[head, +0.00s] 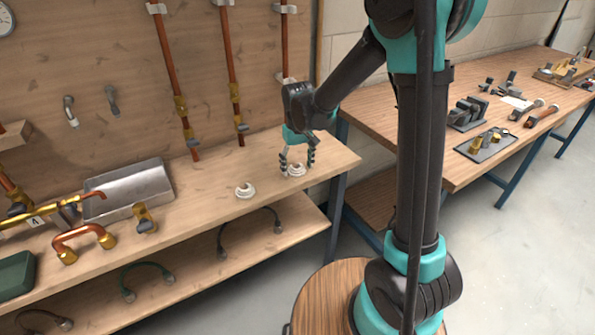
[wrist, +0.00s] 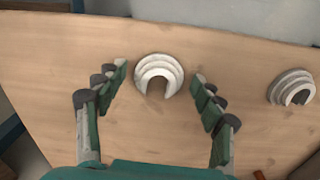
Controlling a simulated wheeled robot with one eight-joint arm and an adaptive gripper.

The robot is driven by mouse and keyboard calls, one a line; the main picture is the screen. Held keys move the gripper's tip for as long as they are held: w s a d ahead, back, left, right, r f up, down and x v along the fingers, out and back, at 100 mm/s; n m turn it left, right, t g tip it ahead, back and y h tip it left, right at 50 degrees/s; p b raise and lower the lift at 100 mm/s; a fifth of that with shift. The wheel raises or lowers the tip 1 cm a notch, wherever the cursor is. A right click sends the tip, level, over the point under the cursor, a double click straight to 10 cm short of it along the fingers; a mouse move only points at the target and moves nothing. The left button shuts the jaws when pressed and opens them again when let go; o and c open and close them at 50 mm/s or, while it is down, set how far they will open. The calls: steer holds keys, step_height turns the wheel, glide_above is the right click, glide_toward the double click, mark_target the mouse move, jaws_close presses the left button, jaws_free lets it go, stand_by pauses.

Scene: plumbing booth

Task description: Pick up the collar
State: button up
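Two white, stepped, C-shaped collars lie on the wooden workbench. One collar (head: 296,169) is at the right end of the bench, under my gripper (head: 297,162). In the wrist view this collar (wrist: 159,74) lies just beyond and between the fingertips, its opening facing my gripper. My gripper (wrist: 160,82) is open, with a finger on each side and nothing held between them. The other collar (head: 244,190) lies to the left in the head view; it shows at the right in the wrist view (wrist: 291,88), outside the fingers.
The workbench (head: 215,200) has a metal tray (head: 130,190), a copper elbow pipe (head: 82,238) and a brass fitting (head: 145,220) further left. Copper pipes (head: 170,70) run down the back panel. A second table (head: 465,130) with tools stands at right.

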steer(key=c, duration=0.8)
steer(key=shift+r, duration=0.1)
